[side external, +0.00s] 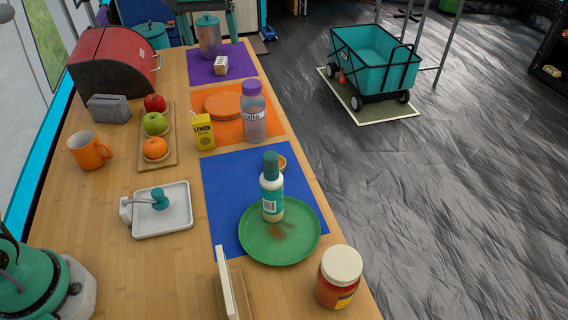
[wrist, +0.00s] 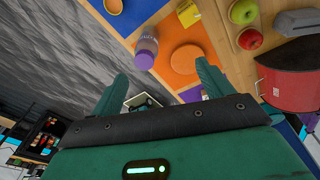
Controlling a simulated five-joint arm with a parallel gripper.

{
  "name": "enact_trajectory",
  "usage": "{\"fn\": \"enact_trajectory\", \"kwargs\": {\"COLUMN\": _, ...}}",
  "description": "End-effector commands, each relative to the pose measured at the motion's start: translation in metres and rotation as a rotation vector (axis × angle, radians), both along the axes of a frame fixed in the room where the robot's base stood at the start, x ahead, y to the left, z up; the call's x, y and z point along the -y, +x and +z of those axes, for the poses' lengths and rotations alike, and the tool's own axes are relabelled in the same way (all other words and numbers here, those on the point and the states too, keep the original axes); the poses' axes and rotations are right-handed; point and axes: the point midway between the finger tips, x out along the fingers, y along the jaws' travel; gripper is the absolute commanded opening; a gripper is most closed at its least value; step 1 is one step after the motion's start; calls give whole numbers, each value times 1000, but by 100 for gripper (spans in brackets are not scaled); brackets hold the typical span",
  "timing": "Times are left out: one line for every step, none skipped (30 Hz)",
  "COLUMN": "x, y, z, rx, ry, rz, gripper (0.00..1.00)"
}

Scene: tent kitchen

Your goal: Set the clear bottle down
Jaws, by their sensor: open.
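The clear bottle (side external: 254,118) has a purple lid and dark lettering. It stands upright on the orange mat (side external: 275,126), beside a round orange board (side external: 223,103). In the wrist view the bottle (wrist: 146,49) shows beyond my fingertips, apart from them. My gripper (wrist: 162,68) has its two teal fingers spread wide, with nothing held between them. In the side view, teal parts at the top edge look like my gripper, but they are cut off by the frame.
A yellow lemon carton (side external: 204,132) stands close to the bottle. A sauce bottle (side external: 271,190) stands on a green plate (side external: 258,245) on the blue mat (side external: 222,180). The table's right edge is near the bottle.

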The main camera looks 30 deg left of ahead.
Motion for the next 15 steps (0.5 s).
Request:
{"fn": "enact_trajectory", "kwargs": {"x": -3, "y": -11, "z": 7, "rx": 14, "ry": 1, "rz": -11, "gripper": 79}}
{"fn": "enact_trajectory", "kwargs": {"x": -5, "y": -17, "z": 10, "rx": 22, "ry": 1, "rz": -18, "gripper": 79}}
{"fn": "enact_trajectory", "kwargs": {"x": -7, "y": -26, "z": 13, "rx": 32, "ry": 4, "rz": -29, "gripper": 79}}
{"fn": "enact_trajectory", "kwargs": {"x": -9, "y": -32, "z": 15, "rx": 39, "ry": 4, "rz": -36, "gripper": 79}}
{"fn": "enact_trajectory", "kwargs": {"x": -10, "y": -38, "z": 18, "rx": 48, "ry": 5, "rz": -44, "gripper": 79}}
{"fn": "enact_trajectory", "kwargs": {"x": -12, "y": -47, "z": 20, "rx": 58, "ry": 7, "rz": -55, "gripper": 79}}
{"fn": "enact_trajectory", "kwargs": {"x": -14, "y": -53, "z": 22, "rx": 65, "ry": 8, "rz": -63, "gripper": 79}}
{"fn": "enact_trajectory", "kwargs": {"x": -15, "y": -59, "z": 23, "rx": 73, "ry": 10, "rz": -70, "gripper": 79}}
{"fn": "enact_trajectory", "kwargs": {"x": -17, "y": -68, "z": 25, "rx": 82, "ry": 12, "rz": -81, "gripper": 79}}
{"fn": "enact_trajectory", "kwargs": {"x": -18, "y": -75, "z": 26, "rx": 90, "ry": 14, "rz": -89, "gripper": 79}}
{"fn": "enact_trajectory", "kwargs": {"x": -20, "y": -82, "z": 27, "rx": 98, "ry": 16, "rz": -96, "gripper": 79}}
{"fn": "enact_trajectory", "kwargs": {"x": -22, "y": -91, "z": 28, "rx": 108, "ry": 18, "rz": -107, "gripper": 79}}
{"fn": "enact_trajectory", "kwargs": {"x": -23, "y": -97, "z": 29, "rx": 116, "ry": 20, "rz": -114, "gripper": 79}}
{"fn": "enact_trajectory", "kwargs": {"x": -24, "y": -104, "z": 29, "rx": 124, "ry": 22, "rz": -122, "gripper": 79}}
{"fn": "enact_trajectory", "kwargs": {"x": -26, "y": -113, "z": 29, "rx": 134, "ry": 25, "rz": -132, "gripper": 79}}
